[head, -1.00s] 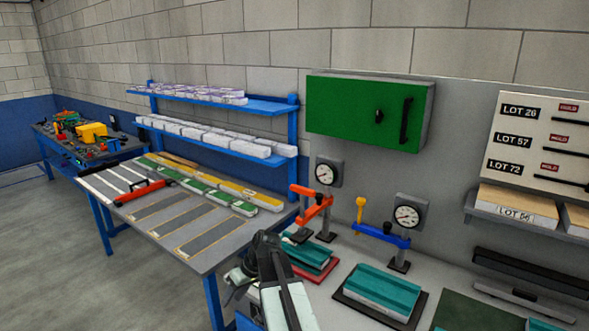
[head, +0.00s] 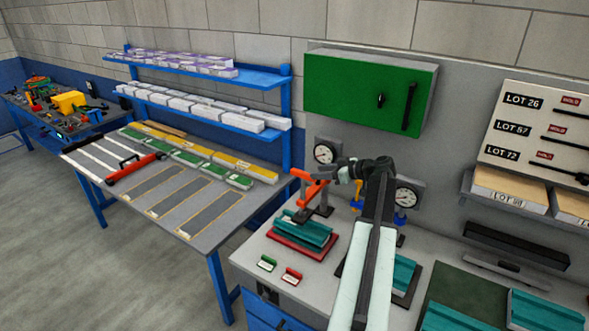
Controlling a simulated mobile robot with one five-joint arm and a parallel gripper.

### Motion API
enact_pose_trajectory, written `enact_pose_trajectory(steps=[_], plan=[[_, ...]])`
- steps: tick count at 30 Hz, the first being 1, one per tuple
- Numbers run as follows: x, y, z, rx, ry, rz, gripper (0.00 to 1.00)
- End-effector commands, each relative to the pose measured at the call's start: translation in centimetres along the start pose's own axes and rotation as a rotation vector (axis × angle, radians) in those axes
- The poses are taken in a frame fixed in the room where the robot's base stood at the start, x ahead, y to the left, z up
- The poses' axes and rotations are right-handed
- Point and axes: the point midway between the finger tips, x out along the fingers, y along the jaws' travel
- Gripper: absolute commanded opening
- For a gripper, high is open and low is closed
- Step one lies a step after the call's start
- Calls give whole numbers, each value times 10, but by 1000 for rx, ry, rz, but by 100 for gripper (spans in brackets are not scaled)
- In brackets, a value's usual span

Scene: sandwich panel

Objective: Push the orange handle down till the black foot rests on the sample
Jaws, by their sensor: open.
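The orange handle (head: 301,174) belongs to a small clamp press at the back of the grey bench and stands raised. The black foot (head: 290,213) of this press is small and dark. I cannot tell whether a gap lies between it and the sample. The sample (head: 305,232), a teal-topped block, lies on a red base below the press. My gripper (head: 333,174) is at the end of my raised arm, just right of the orange handle in the picture. It is open, with nothing seen in it. I cannot tell whether it touches the handle.
A dial gauge (head: 325,153) stands behind the orange press. A second press with a blue arm (head: 398,219) and its own gauge (head: 406,196) is partly hidden behind my arm. Green (head: 267,263) and red (head: 291,275) tags lie on the bench front. A green cabinet (head: 365,92) hangs above.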

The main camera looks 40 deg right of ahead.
Motion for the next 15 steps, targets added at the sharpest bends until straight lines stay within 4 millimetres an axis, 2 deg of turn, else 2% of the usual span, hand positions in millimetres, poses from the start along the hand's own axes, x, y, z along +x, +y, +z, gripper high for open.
enact_pose_trajectory(steps=[8, 15], plan=[[11, -2, 0, -2, 0, -6, 44], [53, -5, 0, -5, -1, -13, 44]])
